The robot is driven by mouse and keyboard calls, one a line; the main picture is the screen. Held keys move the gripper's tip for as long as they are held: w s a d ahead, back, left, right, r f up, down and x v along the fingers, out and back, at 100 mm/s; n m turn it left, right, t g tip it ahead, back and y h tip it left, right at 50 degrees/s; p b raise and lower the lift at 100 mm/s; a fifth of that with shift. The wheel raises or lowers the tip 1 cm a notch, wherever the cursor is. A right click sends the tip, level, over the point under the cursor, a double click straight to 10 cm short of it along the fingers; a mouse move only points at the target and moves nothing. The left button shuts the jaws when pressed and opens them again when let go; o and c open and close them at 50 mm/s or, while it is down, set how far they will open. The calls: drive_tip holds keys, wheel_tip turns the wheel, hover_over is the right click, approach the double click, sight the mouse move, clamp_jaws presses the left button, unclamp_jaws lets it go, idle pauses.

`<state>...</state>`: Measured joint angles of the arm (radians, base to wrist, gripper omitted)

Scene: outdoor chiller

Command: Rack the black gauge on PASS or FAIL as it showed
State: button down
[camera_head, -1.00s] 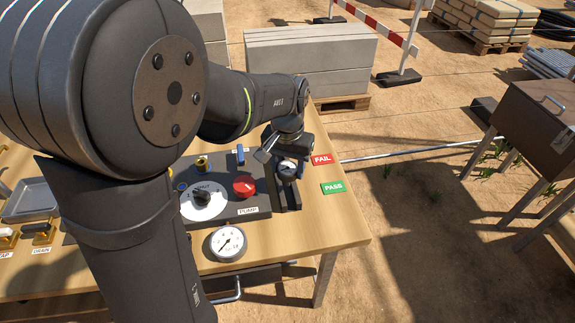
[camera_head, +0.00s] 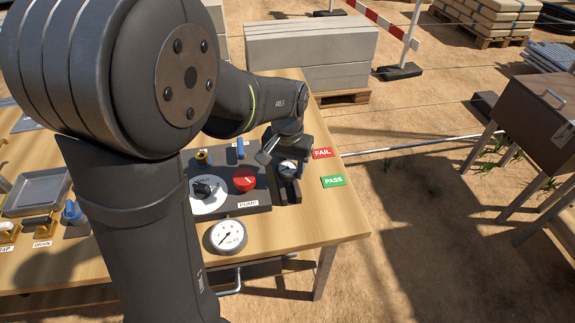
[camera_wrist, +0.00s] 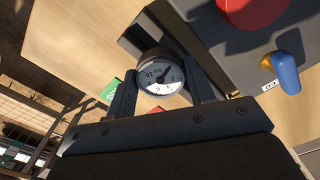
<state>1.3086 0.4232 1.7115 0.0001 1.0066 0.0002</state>
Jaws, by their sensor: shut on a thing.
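The black gauge (camera_head: 288,167), with a white dial face, is between the fingers of my gripper (camera_head: 287,165). In the wrist view, my gripper (camera_wrist: 158,72) is shut on the black gauge (camera_wrist: 160,76), whose dial and needle face the camera. The needle's exact reading is too small to tell. The gauge is at a dark channel-like rack (camera_head: 289,191) beside the pump panel; I cannot tell whether it touches it. The red FAIL label (camera_head: 322,153) and green PASS label (camera_head: 332,181) lie on the table just right of the rack, FAIL farther back.
The pump panel (camera_head: 230,207) carries a red knob (camera_head: 244,179), a black dial knob (camera_head: 204,190) and a blue lever (camera_head: 240,148). A white-faced gauge (camera_head: 228,236) sits in front of it. A metal tray (camera_head: 38,190) is at the left. The table's right front corner is clear.

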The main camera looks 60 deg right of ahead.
sight(288, 170)
drive_tip(key=shift+f, duration=0.2)
drive_tip(key=shift+f, duration=0.75)
drive_tip(key=shift+c, duration=0.4)
unclamp_jaws()
drive_tip(key=shift+r, duration=3.45)
